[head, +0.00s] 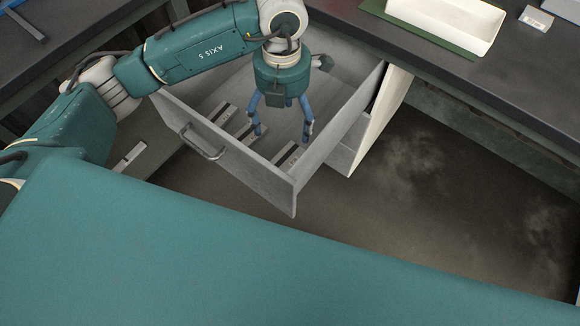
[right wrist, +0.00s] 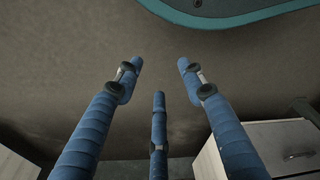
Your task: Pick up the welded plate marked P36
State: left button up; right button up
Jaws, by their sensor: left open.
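Several flat plates with light strips lie on the floor of an open drawer (head: 240,172) in the head view. One plate (head: 221,112) is at the left, another (head: 245,131) beside it, and one (head: 288,157) near the front right corner. No P36 marking is readable, so I cannot tell which plate bears it. My left gripper (head: 281,136) points down into the drawer, its blue fingers spread and empty, between the middle and front right plates in the picture. My right gripper (right wrist: 160,68) has its three blue fingers apart with nothing between them, over bare floor.
The drawer's grey walls and front with a handle (head: 203,144) surround the left gripper. A dark worktop (head: 440,70) lies behind, with a white tray (head: 445,22) on a green mat and a small box (head: 536,18). The brown floor (head: 420,200) at right is clear.

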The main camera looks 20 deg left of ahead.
pick_arm(q)
jog(key=f, duration=0.2)
jog(key=b, duration=0.1)
send_over(285, 154)
notch_tip(285, 154, down, 6)
jog(key=shift+w+a+r, duration=0.1)
jog(key=shift+w+r, duration=0.05)
jog(key=shift+r, duration=0.05)
jog(key=f, duration=0.4)
jog(key=shift+s+f+b, duration=0.1)
jog(key=shift+s+b, duration=0.15)
jog(key=shift+b, duration=0.1)
jog(key=shift+f, duration=0.35)
jog(key=shift+w, duration=0.1)
jog(key=c, duration=1.9)
pick_arm(e)
jog(key=w+r, duration=0.2)
jog(key=shift+w+a+r, duration=0.2)
jog(key=shift+w, duration=0.15)
